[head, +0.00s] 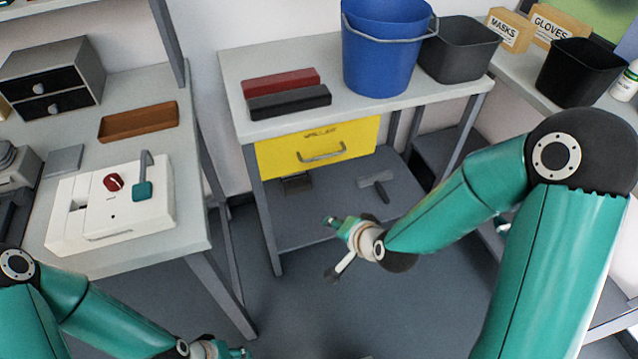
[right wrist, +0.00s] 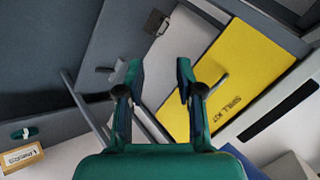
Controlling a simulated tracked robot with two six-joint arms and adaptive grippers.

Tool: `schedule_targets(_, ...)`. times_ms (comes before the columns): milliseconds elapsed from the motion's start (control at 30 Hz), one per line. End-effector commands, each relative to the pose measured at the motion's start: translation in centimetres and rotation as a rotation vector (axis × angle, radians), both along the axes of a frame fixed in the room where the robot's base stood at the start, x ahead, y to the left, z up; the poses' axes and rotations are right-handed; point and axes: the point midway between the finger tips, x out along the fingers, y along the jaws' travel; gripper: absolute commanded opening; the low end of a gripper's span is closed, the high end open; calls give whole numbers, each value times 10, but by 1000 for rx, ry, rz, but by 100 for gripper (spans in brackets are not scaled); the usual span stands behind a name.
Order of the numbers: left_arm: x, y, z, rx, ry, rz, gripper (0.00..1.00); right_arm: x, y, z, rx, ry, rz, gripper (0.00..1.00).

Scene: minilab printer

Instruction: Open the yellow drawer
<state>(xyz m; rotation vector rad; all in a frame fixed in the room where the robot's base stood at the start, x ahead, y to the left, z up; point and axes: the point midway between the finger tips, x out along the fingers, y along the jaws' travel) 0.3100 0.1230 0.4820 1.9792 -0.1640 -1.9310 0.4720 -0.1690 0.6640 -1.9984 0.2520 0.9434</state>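The yellow drawer (head: 280,158) sits under the top of the middle table, and its front looks flush with the table frame. A grey bar handle (head: 322,155) runs across its front. In the right wrist view the yellow front (right wrist: 245,65) lies to the right with the words SPILL KIT, its handle partly behind the right finger. My right gripper (head: 331,222) is in front of and below the drawer, apart from the handle. Its two teal fingers (right wrist: 158,68) are spread with nothing between them. My left gripper (head: 240,352) is cut off at the bottom edge, so its fingers are unclear.
A blue bucket (head: 383,55), a black bin (head: 459,50) and red (head: 281,82) and dark (head: 289,102) boxes stand on the middle table. A lower shelf (head: 330,205) holds small grey items. A white device (head: 112,208) stands on the left table. The floor before the drawer is clear.

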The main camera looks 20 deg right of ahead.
Motion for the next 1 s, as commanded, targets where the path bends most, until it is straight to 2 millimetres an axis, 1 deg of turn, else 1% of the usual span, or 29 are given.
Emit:
schedule_targets(33, 0, 0, -44, 0, 0, 0, 40, 11, -3, -13, 44, -76, -65, 36)
schedule_targets(100, 0, 0, -71, 0, 0, 0, 40, 22, -8, -2, 117, -167, -152, 36)
schedule_targets(200, 0, 0, -105, 0, 0, 0, 40, 31, -16, 15, 229, -286, -256, 36)
schedule_targets(300, 0, 0, -130, 0, 0, 0, 40, 34, -22, 31, 332, -380, -334, 36)
schedule_targets(400, 0, 0, -146, 0, -1, 0, 40, 33, -27, 44, 413, -447, -384, 36)
schedule_targets(500, 0, 0, -153, 0, -1, 0, 40, 32, -31, 53, 465, -485, -414, 36)
schedule_targets(567, 0, 0, -154, 0, -1, 0, 40, 32, -32, 57, 481, -497, -423, 36)
schedule_targets(733, 0, 0, -147, 0, -1, 0, 40, 41, -32, 60, 491, -501, -430, 36)
schedule_targets(900, 0, 0, -137, 0, -1, 0, 40, 62, -31, 55, 490, -498, -429, 36)
schedule_targets(933, 0, 0, -142, 0, -2, 1, 40, 69, -31, 51, 491, -501, -428, 36)
schedule_targets(1000, 0, 0, -144, 0, -1, 0, 40, 84, -30, 48, 490, -501, -428, 36)
